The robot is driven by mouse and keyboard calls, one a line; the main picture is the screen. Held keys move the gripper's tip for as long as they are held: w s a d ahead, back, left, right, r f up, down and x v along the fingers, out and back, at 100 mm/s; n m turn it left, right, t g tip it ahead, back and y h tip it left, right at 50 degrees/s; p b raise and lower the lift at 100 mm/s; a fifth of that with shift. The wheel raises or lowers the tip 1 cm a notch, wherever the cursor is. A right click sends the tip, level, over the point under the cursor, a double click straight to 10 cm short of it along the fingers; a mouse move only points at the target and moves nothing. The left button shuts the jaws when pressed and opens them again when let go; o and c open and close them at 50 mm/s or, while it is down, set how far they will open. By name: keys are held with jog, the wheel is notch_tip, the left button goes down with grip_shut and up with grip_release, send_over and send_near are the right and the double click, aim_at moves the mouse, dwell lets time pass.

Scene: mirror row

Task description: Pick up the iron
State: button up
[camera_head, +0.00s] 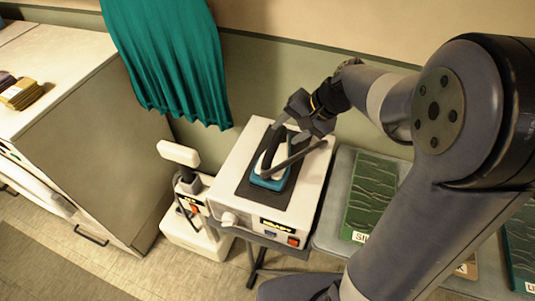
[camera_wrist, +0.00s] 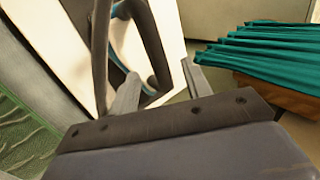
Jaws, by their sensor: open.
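The iron (camera_head: 268,182) has a blue and white body and a dark looped handle. It rests on a dark pad on top of a white machine (camera_head: 235,165) in the head view. In the wrist view the dark handle (camera_wrist: 157,50) rises close in front of the fingers, with a little of the blue body behind it. My gripper (camera_head: 303,130) is at the handle, above and to the right of the iron's body. Its two grey fingers (camera_wrist: 160,88) are apart in the wrist view. I cannot tell whether a finger touches the handle.
A teal curtain (camera_head: 170,55) hangs behind the machine on the left. A white device (camera_head: 195,232) stands on the floor left of it. A grey table with a green ridged board (camera_head: 370,200) is on the right. A cabinet (camera_head: 95,135) stands at the far left.

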aim_at(277, 141)
jog(key=shift+d+p+x, duration=0.2)
jog(key=shift+p+x, duration=0.45)
jog(key=shift+x, duration=3.1)
jog(key=shift+s+f, duration=0.15)
jog(key=shift+c, duration=0.6)
grip_shut()
